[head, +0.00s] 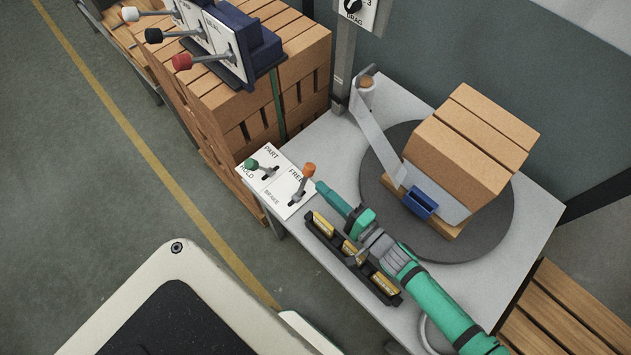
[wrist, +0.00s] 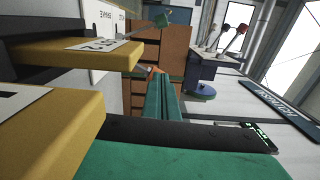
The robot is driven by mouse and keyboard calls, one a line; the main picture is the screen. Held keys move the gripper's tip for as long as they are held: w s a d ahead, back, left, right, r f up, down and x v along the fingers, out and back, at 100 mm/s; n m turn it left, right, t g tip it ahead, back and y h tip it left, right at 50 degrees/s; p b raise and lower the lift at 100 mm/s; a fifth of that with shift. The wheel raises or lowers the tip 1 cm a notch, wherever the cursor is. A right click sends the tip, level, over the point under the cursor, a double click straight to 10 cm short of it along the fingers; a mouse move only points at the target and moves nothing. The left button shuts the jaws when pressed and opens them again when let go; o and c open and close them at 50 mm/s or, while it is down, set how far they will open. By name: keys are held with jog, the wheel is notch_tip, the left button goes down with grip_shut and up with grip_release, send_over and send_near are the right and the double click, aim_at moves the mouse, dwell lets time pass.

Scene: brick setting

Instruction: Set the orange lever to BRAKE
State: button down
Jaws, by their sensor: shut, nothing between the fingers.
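The orange lever (head: 309,169) stands on a white panel (head: 284,203) at the near left corner of the grey table. Its knob leans over the FREE end of its slot; the BRAKE label is at the other end. My gripper (head: 320,187) is shut and empty, its teal tip just right of the orange knob and close to it. I cannot tell whether they touch. In the wrist view, a bit of orange shows past the end of my gripper (wrist: 162,82), mostly hidden. A green lever (head: 251,164), marked PART and HOLD, stands left of the orange one.
A black rack (head: 325,246) with yellow blocks lies under and beside my arm. A dark turntable (head: 480,235) carries stacked bricks (head: 470,140) and a tape-like strap (head: 378,130). Brick stacks with red, black and white levers (head: 182,62) stand behind left.

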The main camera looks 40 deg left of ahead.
jog(key=d, duration=0.6)
jog(key=shift+s, duration=0.4)
jog(key=shift+a, duration=0.1)
